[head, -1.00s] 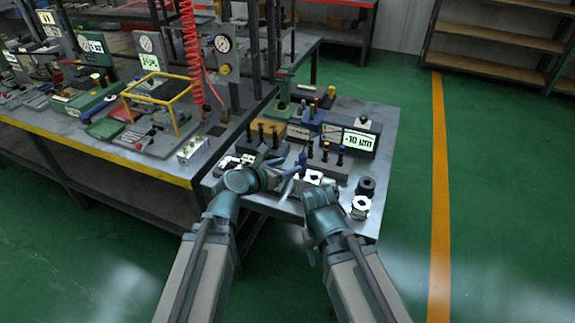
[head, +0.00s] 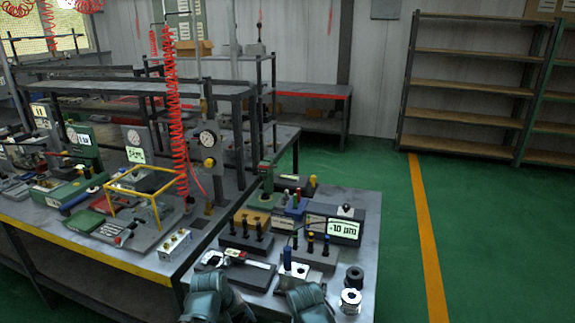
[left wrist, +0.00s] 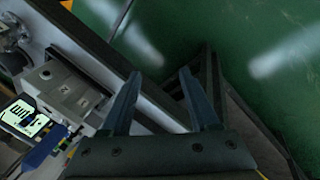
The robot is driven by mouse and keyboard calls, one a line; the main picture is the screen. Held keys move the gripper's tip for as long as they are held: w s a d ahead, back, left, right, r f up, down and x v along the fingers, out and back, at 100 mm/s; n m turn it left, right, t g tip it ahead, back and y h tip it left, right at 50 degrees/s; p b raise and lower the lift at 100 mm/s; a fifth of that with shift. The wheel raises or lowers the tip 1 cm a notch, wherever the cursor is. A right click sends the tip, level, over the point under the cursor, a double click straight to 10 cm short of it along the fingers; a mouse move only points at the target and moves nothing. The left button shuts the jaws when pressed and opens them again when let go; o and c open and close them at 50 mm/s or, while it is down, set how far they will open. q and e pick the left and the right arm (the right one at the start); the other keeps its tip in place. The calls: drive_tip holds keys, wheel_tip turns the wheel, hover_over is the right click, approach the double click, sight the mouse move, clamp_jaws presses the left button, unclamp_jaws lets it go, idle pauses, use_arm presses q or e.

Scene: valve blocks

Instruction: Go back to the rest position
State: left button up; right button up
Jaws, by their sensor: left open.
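In the head view only teal parts of my two arms show at the bottom edge, before the small grey table (head: 368,225); neither gripper's fingers show there. In the left wrist view my left gripper (left wrist: 160,75) is open, with nothing between its fingers. A silver block (left wrist: 65,90) lies left of the fingers, apart from them. My right gripper is not seen.
A lit gauge display (head: 343,227), a rack of dark pegs (head: 252,241) and round metal parts (head: 350,298) stand on the small table. A long bench (head: 130,262) with a yellow frame (head: 143,187) is at left. Green floor (head: 480,240) is free at right.

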use_arm(q)
drive_tip(key=s+a+m+g+y, duration=0.2)
drive_tip(key=s+a+m, duration=0.2)
drive_tip(key=m, duration=0.2)
drive_tip(key=s+d+m+p, duration=0.1)
drive_tip(key=s+d, duration=0.1)
drive_tip(key=d, duration=0.3)
drive_tip(key=s+d+r+m+g+y+p, duration=0.1)
drive_tip(key=s+d+m, duration=0.1)
drive_tip(key=d, duration=0.3)
drive_tip(key=shift+s+d+r+y+p, duration=0.2)
drive_tip(key=shift+s+r+y+p, duration=0.1)
drive_tip(key=shift+s, duration=0.5)
